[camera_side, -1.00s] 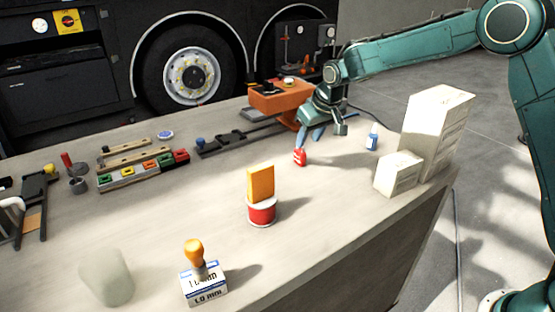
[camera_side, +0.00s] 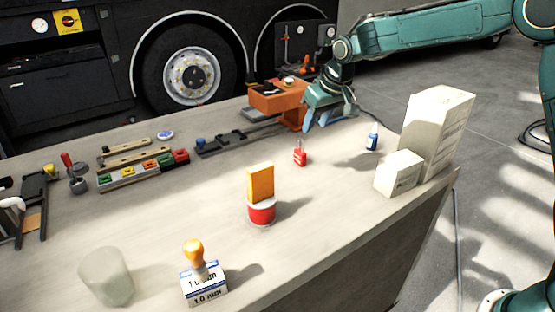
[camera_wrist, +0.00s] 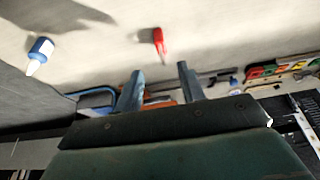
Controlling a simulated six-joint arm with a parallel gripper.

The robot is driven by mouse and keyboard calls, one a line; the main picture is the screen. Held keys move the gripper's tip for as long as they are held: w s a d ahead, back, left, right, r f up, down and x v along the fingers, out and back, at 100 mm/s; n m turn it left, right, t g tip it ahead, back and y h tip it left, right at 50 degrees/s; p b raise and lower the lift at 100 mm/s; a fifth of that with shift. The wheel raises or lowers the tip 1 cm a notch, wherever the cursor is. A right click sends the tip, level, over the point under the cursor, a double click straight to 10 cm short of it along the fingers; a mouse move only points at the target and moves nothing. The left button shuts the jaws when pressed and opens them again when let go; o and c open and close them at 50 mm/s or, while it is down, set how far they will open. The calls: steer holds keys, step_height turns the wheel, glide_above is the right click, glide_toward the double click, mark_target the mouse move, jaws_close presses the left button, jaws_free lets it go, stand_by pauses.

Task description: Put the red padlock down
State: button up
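The red padlock (camera_side: 299,157) stands on the table, its thin shackle pointing up, left of the small blue bottle. It also shows in the wrist view (camera_wrist: 159,42), beyond my fingertips and apart from them. My gripper (camera_side: 318,122) is above the table, behind and a little right of the padlock. In the wrist view my two fingers (camera_wrist: 160,80) are spread apart with nothing between them.
A blue bottle (camera_side: 372,137) and white boxes (camera_side: 432,135) stand to the right. A red tin with a yellow block (camera_side: 261,184) is in front. A rack of coloured pieces (camera_side: 143,171) lies left. Bare table surrounds the padlock.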

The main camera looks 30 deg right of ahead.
steer(key=s+d+r, duration=0.1)
steer(key=s+r, duration=0.2)
steer(key=s, duration=0.6)
steer(key=s+r, duration=0.3)
steer(key=s, duration=0.6)
steer(key=s+d+r, duration=0.1)
steer(key=s+r, duration=0.3)
steer(key=s, duration=0.5)
steer(key=s+f+t, duration=0.1)
steer(key=s+f, duration=0.3)
steer(key=s, duration=0.6)
steer(key=shift+s, duration=0.4)
